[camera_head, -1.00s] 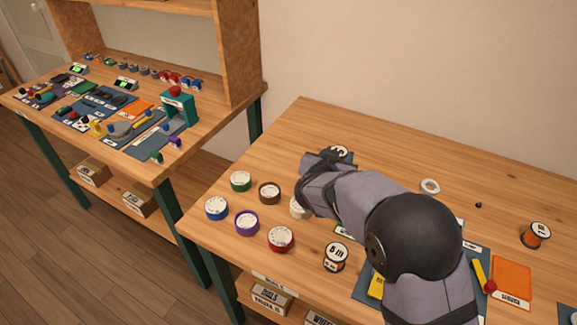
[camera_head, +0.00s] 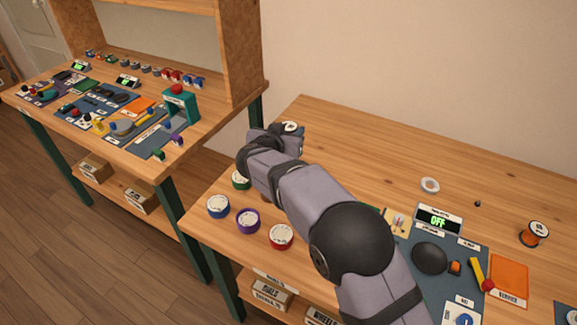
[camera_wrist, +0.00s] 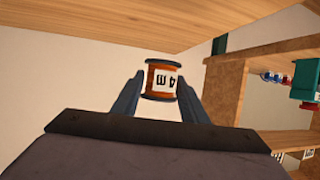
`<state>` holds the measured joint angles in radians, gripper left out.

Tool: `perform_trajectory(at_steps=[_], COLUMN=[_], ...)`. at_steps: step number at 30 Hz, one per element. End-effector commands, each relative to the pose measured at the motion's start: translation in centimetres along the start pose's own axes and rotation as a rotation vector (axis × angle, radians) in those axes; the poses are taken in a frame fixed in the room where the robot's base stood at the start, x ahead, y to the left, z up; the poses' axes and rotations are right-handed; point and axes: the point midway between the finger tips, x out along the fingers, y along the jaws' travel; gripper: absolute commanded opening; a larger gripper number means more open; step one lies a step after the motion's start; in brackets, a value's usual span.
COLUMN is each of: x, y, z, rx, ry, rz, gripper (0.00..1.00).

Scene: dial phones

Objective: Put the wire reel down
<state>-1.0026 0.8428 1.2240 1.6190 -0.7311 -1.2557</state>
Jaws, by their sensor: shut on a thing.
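The wire reel (camera_wrist: 161,79) is a copper-brown spool with dark blue ends and a white label reading "4 m". In the wrist view it sits upright in the picture between the two blue-grey fingers of my gripper (camera_wrist: 161,88), which is shut on it. In the head view my gripper (camera_head: 287,138) is over the back left of the near table (camera_head: 370,150), and the reel's pale top (camera_head: 290,126) shows just behind it. The arm hides much of the reel there. I cannot tell its exact height, but the wrist view shows it apart from the wood.
Green (camera_head: 241,179), blue (camera_head: 218,206), purple (camera_head: 248,221) and red (camera_head: 281,237) rolls stand at the left front. A white ring (camera_head: 430,185), an orange reel (camera_head: 534,234) and a dark mat (camera_head: 440,285) lie to the right. The table's back middle is clear.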

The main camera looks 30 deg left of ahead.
Motion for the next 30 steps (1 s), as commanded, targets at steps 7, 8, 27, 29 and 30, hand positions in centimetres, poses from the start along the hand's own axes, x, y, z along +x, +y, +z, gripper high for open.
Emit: perform_trajectory(at_steps=[7, 8, 27, 29, 30], x=[1.2, 1.4, 3.1, 3.4, 3.6], y=[0.0, 0.0, 0.0, 0.0, 0.0], z=[2.9, 3.4, 7.6, 8.3, 8.7], rx=[-0.004, -0.004, -0.003, -0.003, -0.003], ry=[-0.002, -0.002, -0.001, -0.001, -0.001], rz=[0.0, 0.0, 0.0, 0.0, -0.001], gripper=[0.12, 0.12, 0.12, 0.12, 0.12])
